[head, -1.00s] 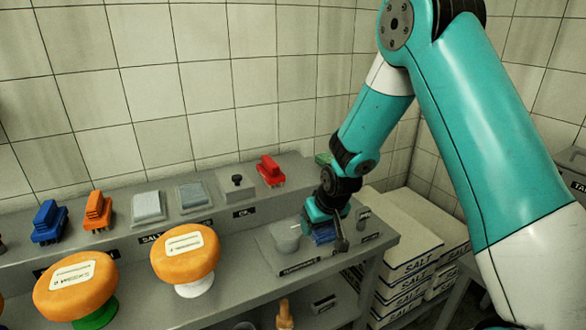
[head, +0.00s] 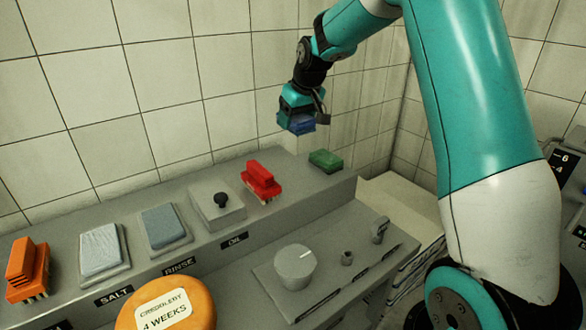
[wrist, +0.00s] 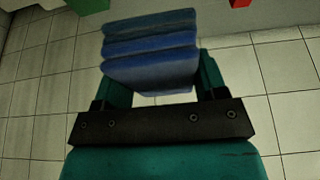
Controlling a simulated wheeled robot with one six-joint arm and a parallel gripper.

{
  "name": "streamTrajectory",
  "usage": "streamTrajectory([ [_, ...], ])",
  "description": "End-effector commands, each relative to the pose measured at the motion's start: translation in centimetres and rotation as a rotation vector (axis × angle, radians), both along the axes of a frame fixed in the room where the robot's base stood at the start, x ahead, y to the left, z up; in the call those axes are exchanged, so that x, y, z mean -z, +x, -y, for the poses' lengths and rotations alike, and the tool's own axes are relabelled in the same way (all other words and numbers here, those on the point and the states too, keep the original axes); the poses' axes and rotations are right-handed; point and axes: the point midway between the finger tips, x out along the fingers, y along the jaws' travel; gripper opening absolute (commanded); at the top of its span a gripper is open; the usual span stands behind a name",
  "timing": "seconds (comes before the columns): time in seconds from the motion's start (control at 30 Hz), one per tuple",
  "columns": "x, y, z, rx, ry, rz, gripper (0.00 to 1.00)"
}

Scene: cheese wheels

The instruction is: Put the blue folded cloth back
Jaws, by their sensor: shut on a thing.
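The blue folded cloth (head: 297,126) is held in my gripper (head: 299,118), up in the air above the back shelf in the head view. In the wrist view the cloth (wrist: 150,52) shows its stacked folds between the two teal fingers of my gripper (wrist: 152,75), which are shut on it. The cloth is clear of the shelf, with tiled wall behind it. A grey folded cloth (head: 100,247) and a darker grey-blue one (head: 161,227) lie on pads on the shelf, above labels reading SALT and RINSE.
A red brush (head: 261,180) and a green block (head: 325,161) sit on the shelf below my gripper, with a grey box with a black knob (head: 217,205) to their left. An orange brush (head: 27,268) is at far left.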

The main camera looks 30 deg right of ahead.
Motion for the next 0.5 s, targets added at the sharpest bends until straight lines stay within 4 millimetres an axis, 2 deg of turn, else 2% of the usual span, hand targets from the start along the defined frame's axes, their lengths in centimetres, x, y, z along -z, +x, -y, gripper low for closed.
streamTrajectory([
  [0.1, 3.4, -0.1, -0.1, 0.000, 0.002, -0.007, 0.47],
  [0.3, 8.6, -0.1, -0.1, 0.000, 0.002, -0.005, 0.47],
  [0.4, 10.4, -0.1, -0.1, 0.000, 0.001, -0.003, 0.47],
  [0.5, 11.3, 0.0, -0.1, 0.000, 0.001, -0.001, 0.47],
])
